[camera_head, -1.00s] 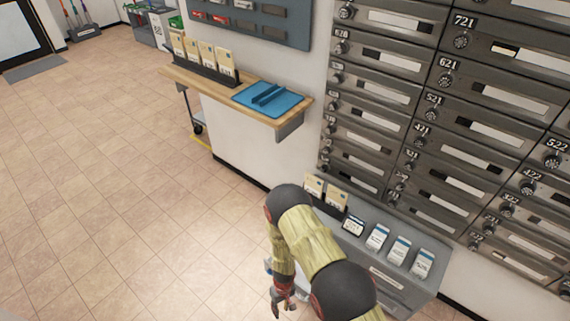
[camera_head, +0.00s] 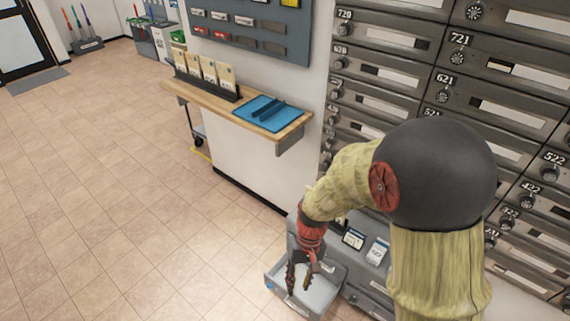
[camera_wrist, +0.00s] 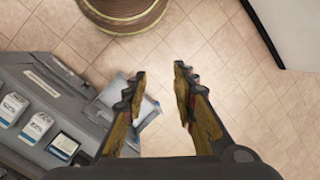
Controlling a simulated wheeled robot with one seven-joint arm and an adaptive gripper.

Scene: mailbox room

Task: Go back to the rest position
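My gripper (camera_head: 300,278) points down in the head view, over or in front of a pulled-out grey drawer (camera_head: 335,275) of the low grey cabinet. In the wrist view my gripper (camera_wrist: 158,88) has its two fingers well apart with nothing between them. The drawer shows partly behind the left finger in the wrist view (camera_wrist: 147,112). In the head view my arm hides much of the cabinet top and the lower mailboxes.
A wall of grey numbered mailboxes (camera_head: 385,75) stands at the right. A wooden shelf (camera_head: 205,98) holds a blue tray (camera_head: 262,112) and several upright envelopes (camera_head: 207,70). Small white boxes (camera_head: 377,252) sit on the cabinet. The tiled floor (camera_head: 90,190) at left is clear.

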